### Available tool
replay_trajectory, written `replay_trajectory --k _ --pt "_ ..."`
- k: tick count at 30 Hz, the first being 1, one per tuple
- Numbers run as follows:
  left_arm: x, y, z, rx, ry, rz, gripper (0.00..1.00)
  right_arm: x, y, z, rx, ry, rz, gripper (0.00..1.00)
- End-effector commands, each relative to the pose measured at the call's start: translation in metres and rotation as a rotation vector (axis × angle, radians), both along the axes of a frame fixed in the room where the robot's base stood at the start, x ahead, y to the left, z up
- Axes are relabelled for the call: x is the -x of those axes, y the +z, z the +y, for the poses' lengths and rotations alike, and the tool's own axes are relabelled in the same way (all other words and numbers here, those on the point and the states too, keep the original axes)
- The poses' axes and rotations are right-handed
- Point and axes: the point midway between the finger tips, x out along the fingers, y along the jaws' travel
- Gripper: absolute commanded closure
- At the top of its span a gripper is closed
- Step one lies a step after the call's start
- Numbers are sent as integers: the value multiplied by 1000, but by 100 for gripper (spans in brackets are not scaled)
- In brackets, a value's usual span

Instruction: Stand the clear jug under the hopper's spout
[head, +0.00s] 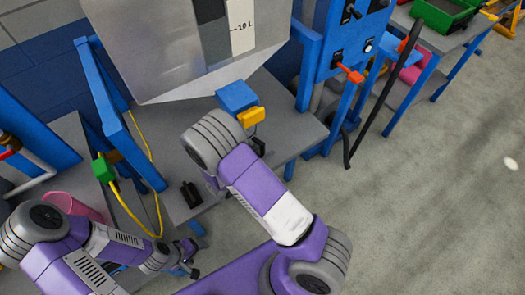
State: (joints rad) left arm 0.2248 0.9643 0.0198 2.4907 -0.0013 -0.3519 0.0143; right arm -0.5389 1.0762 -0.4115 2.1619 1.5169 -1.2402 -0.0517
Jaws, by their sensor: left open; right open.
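The steel hopper (185,50) stands at the top centre, with a level strip (242,25) marked 10 L. Below its lower edge is a blue block (236,96) with a yellow handle (251,117); the spout opening itself cannot be seen. I cannot make out the clear jug. My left gripper (188,262) is low in the picture, near the bench's front edge, small and partly unclear; it is open and I see nothing in it.
The grey bench (300,128) has bare room at its right. A black item (191,195) lies on its left part. A yellow hose (134,207) and a blue frame (130,130) are at left. A control post with a red lever (350,74) stands right. Open floor (430,190) lies beyond.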

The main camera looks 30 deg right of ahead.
Motion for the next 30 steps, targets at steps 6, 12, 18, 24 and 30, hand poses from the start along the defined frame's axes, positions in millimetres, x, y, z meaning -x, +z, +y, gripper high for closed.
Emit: replay_trajectory --k 6,12,18,24,30 --pt "0 5 0 0 0 0 28 2 7 8 -1 3 0 53" --pt "0 14 0 0 0 0 28 17 20 45 0 6 -1 53" --pt "0 21 0 0 0 0 28 32 32 81 -1 4 0 53" --pt "0 24 0 0 0 0 28 41 38 102 -1 1 1 53" --pt "0 25 0 0 0 0 28 43 39 107 0 0 1 53"
